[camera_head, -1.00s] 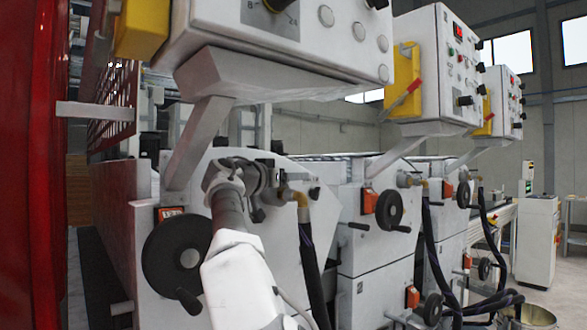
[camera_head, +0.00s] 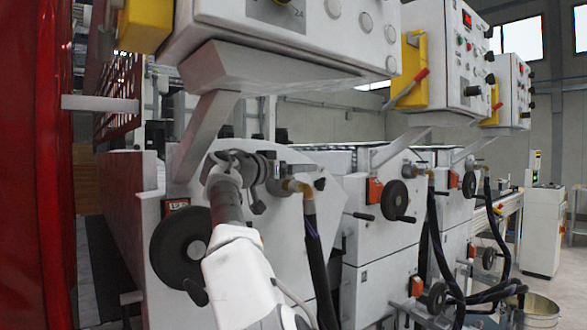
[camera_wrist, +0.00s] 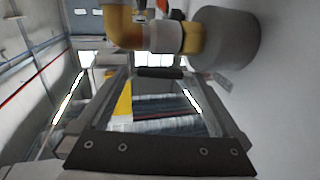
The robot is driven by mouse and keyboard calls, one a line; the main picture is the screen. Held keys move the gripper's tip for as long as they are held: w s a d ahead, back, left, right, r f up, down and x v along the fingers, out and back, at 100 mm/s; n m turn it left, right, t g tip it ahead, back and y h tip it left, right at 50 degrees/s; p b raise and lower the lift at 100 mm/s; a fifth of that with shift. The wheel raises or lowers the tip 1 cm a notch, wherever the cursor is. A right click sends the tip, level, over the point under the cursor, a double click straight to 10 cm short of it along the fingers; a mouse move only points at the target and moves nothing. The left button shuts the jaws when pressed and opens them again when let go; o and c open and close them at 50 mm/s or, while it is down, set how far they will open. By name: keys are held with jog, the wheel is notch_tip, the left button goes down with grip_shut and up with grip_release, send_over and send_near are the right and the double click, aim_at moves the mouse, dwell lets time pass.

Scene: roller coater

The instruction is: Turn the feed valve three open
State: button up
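My gripper (camera_head: 262,170) is at the front of the nearest machine, just left of a brass pipe elbow (camera_head: 292,187) with a dark hose hanging below it. In the wrist view my gripper (camera_wrist: 158,85) shows two fingers spread apart above a dark bolted bar. The brass elbow (camera_wrist: 122,28) and a pale fitting cross the top of that view, beside a large grey cylinder (camera_wrist: 228,45). A short black bar (camera_wrist: 160,73) lies near the fingertips, perhaps a valve handle; I cannot tell if they touch it. No label shows which valve is number three.
A black handwheel (camera_head: 180,247) sits below left of my arm. A control box (camera_head: 300,30) overhangs above. More machines with handwheels (camera_head: 398,200) and hoses stand to the right, with a metal bucket (camera_head: 540,310) on the floor. A red panel (camera_head: 35,160) closes the left side.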

jog(key=b+v, duration=0.4)
jog(key=v, duration=1.3)
jog(key=shift+s+b, duration=0.15)
jog(key=shift+b, duration=0.2)
jog(key=shift+a, duration=0.15)
